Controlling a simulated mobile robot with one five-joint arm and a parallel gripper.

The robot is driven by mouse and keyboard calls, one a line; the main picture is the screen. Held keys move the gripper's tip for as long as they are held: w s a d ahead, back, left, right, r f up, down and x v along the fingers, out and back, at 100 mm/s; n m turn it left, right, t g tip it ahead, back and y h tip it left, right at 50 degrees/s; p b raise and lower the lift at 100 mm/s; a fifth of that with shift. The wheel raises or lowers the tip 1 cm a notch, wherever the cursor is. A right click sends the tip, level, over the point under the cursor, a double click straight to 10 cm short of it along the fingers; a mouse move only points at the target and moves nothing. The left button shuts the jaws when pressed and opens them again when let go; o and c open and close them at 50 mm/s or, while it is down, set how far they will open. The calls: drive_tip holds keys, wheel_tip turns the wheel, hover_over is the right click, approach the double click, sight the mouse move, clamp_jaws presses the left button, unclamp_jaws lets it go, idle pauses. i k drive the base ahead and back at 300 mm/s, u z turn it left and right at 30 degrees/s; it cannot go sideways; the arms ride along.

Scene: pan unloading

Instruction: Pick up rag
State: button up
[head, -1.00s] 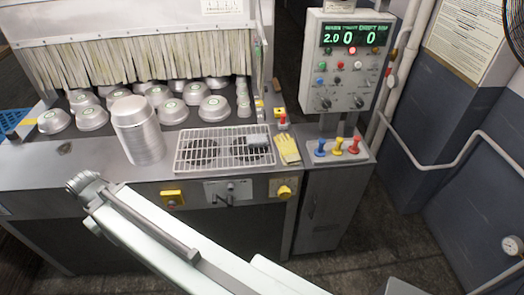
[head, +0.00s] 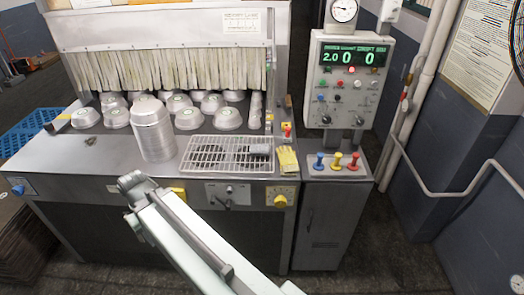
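No thing in view is clearly a rag. A small grey item (head: 260,149) lies on the right part of a wire rack (head: 212,166); it may be a folded rag, but it is too small to tell. A yellow cloth-like item (head: 287,159), perhaps gloves, lies just right of the rack on the steel counter. My gripper (head: 130,182) is at the end of my pale arm, low and left of both items, in front of the counter's front edge. It appears apart from both. Its fingers are not clear enough to tell open from shut.
A stack of metal pans (head: 153,130) stands left of the rack. Several upturned pans (head: 189,118) sit behind, under a strip curtain. A control box (head: 345,80) and red, yellow and blue levers (head: 337,161) are at right. Floor is clear at right.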

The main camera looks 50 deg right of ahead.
sight(255, 150)
drive_tip(key=i, duration=1.35)
